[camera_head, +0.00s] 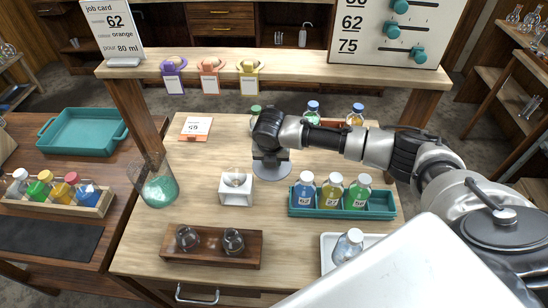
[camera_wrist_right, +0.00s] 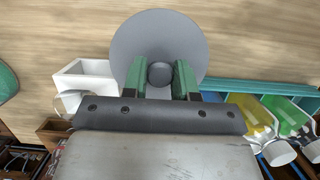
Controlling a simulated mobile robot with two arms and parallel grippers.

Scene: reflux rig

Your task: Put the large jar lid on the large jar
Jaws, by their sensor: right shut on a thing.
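The large jar lid (camera_head: 274,171) is a grey disc with a round knob. My right gripper (camera_head: 270,155) points down and is shut on its knob; the wrist view shows the green fingertips (camera_wrist_right: 160,76) on both sides of the knob, above the grey disc (camera_wrist_right: 160,30). I cannot tell whether the lid touches the table. The large jar appears to be the clear glass vessel (camera_head: 158,184) with teal-green contents, to the left of the lid past a white block. It looks open at the top. My left gripper is not in view.
A white block stand (camera_head: 236,190) lies between lid and jar. A teal tray (camera_head: 345,208) with several coloured bottles is to the right. A wooden holder (camera_head: 210,247) with two small glass jars is in front. A wooden post (camera_head: 135,110) rises behind the jar.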

